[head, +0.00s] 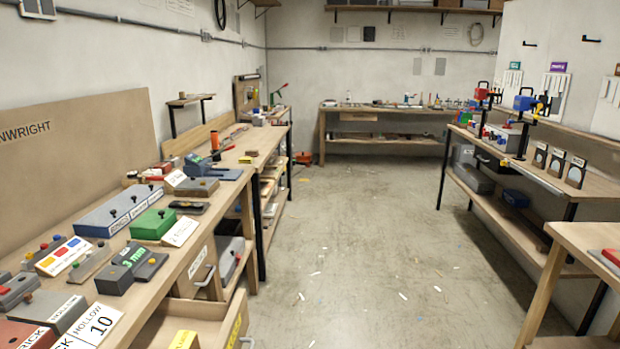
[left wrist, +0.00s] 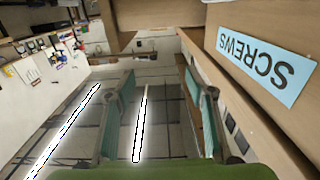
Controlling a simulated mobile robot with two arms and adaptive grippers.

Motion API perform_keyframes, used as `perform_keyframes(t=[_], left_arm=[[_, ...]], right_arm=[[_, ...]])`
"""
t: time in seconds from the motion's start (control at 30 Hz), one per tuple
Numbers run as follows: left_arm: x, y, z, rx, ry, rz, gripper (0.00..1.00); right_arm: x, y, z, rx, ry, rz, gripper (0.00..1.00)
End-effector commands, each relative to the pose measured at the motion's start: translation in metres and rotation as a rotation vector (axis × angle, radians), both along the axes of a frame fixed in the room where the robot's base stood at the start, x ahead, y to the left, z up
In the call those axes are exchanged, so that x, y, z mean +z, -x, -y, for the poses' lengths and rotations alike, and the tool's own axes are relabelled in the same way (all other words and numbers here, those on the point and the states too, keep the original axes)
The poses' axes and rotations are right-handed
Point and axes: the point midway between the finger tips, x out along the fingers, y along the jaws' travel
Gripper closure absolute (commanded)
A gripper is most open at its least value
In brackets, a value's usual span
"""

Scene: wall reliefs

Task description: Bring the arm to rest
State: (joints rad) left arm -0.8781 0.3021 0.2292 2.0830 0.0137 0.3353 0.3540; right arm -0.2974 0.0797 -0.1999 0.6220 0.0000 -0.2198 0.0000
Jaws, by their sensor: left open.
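My left gripper (left wrist: 160,88) shows in the left wrist view, its two teal-padded fingers spread apart with nothing between them. That view is upside down: the SCREWS label reads inverted. The gripper is close to a wooden surface bearing the pale blue SCREWS label (left wrist: 263,57), which is on the right of the picture. I cannot tell how far apart they are, and I see no contact. Neither gripper nor arm shows in the head view. My right gripper is in neither view.
In the head view a long workbench (head: 232,187) on the left carries several boxes and blocks. An open drawer (head: 212,310) juts out at its near end. Another bench (head: 487,168) runs along the right. The concrete floor (head: 365,235) between is open, with small scraps.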

Motion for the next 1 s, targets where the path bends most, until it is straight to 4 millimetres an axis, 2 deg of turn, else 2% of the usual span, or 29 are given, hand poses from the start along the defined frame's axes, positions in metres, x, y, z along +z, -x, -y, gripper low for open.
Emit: perform_keyframes(t=[0.37,0.67,0.87,1.0], left_arm=[[-0.026,-0.013,0.010,0.046,-0.011,-0.148,0.50],[-0.063,-0.017,0.029,0.086,-0.032,-0.375,0.50],[-0.094,-0.003,0.058,0.089,-0.063,-0.638,0.50],[-0.108,0.020,0.080,0.064,-0.092,-0.827,0.50]], right_arm=[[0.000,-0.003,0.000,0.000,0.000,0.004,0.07],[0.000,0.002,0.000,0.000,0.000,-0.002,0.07],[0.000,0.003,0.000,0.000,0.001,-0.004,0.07],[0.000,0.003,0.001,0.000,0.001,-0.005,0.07]])
